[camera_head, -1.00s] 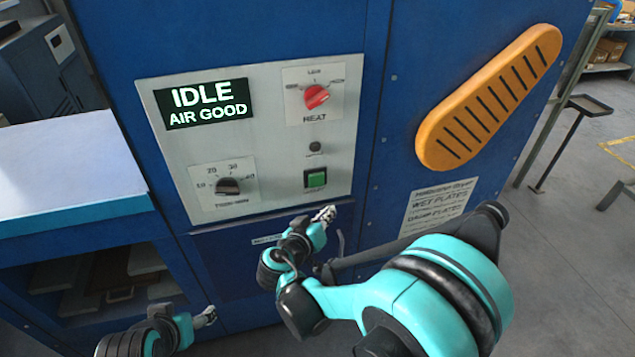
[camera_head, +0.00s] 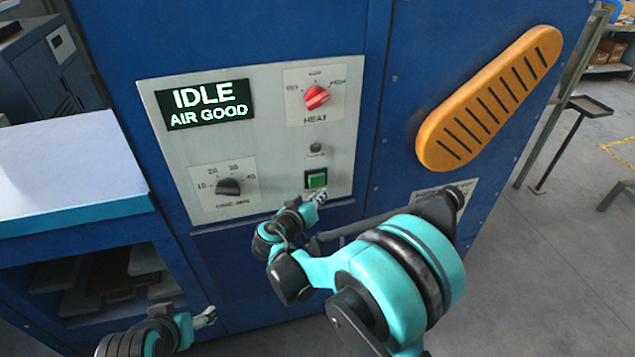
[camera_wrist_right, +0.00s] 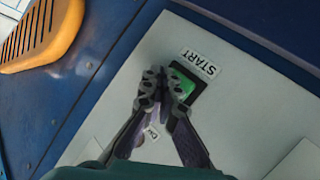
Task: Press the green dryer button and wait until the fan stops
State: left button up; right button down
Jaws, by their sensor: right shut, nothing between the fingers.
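The green dryer button (camera_head: 316,179) sits in a black frame at the lower right of the grey control panel (camera_head: 270,170). In the right wrist view the green button (camera_wrist_right: 183,84) shows beside a START label (camera_wrist_right: 201,62). My right gripper (camera_head: 320,196) is shut and empty, its tips just below the button. In the wrist view the fingertips (camera_wrist_right: 160,84) overlap the button's edge; I cannot tell whether they touch it. The display (camera_head: 208,104) reads IDLE, AIR GOOD. My left gripper (camera_head: 207,317) is low at the left, its finger state unclear.
A red heat knob (camera_head: 316,97) and a black timer knob (camera_head: 228,187) are on the same panel. An orange slotted guard (camera_head: 488,98) is to the right. A table with a white top (camera_head: 65,170) stands at the left.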

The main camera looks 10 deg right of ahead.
aim_at(322, 183)
jog(key=shift+w, duration=0.9)
jog(key=shift+w, duration=0.1)
dwell(0.8)
jog(key=shift+w, duration=0.35)
jog(key=shift+w, duration=0.45)
dwell(0.6)
jog(key=shift+s, duration=0.95)
jog(key=shift+b, duration=0.3)
jog(key=shift+s+d, duration=0.1)
jog(key=shift+s, duration=2.35)
